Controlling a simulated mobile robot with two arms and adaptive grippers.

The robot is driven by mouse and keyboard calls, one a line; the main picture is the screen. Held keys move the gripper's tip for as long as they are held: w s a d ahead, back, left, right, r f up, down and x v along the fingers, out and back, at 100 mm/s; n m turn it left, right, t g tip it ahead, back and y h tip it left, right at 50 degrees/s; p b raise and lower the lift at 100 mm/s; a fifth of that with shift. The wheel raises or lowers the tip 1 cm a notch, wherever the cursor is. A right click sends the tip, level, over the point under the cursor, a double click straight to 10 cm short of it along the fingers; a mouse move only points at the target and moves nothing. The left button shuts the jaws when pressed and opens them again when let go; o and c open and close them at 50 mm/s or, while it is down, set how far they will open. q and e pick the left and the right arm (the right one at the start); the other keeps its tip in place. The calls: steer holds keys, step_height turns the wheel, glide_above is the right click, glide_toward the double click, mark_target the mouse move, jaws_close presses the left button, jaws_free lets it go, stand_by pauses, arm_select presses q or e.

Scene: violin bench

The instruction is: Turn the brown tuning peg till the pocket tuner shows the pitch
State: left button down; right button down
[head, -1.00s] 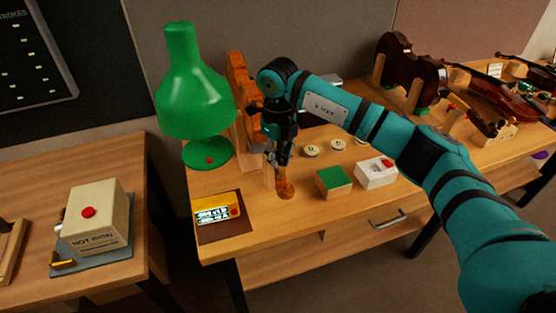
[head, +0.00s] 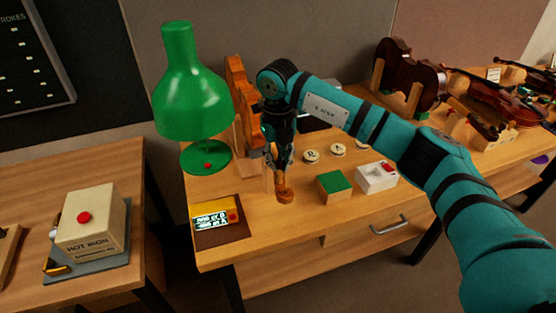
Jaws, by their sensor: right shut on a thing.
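My right gripper (head: 279,160) points down at the head of an orange-brown violin (head: 237,85), just above its scroll (head: 284,191). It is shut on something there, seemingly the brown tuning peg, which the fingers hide. The yellow pocket tuner (head: 232,203) lies on a dark mat (head: 222,237) at the bench's front left corner. Its lit display shows two lines of text, too small to read surely. My left gripper is not in view.
A green lamp (head: 190,95) stands behind the tuner. A green-topped block (head: 334,187) and a white box with a red button (head: 376,178) sit right of the scroll. Round labelled discs (head: 337,149) lie behind. Another table holds a hot iron box (head: 92,222).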

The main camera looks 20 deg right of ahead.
steer(key=shift+w+r, duration=0.1)
steer(key=c, duration=1.4)
jaws_free()
step_height(320, 180, up, 12)
stand_by(0.5)
